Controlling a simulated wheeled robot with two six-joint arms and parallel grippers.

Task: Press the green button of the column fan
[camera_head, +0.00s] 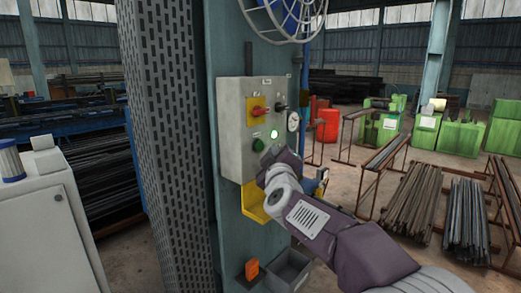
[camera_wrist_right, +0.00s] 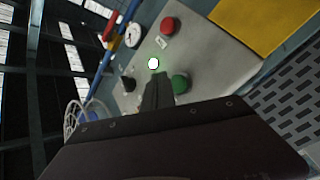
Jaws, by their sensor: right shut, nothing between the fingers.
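The grey control box (camera_head: 237,130) is on the teal column under the fan (camera_head: 290,15). Its green button (camera_head: 259,145) shows low on the front face, just beside my right gripper (camera_head: 272,160). In the right wrist view, the green button (camera_wrist_right: 180,84) lies right beside the shut, empty fingertips (camera_wrist_right: 157,80). I cannot tell whether they touch it. The lit lamp (camera_wrist_right: 153,63) is just beyond the tips. My left gripper is not in view.
A yellow holder (camera_head: 254,207) and a grey bin (camera_head: 290,270) are below. A perforated panel (camera_head: 165,130) stands left of the column.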

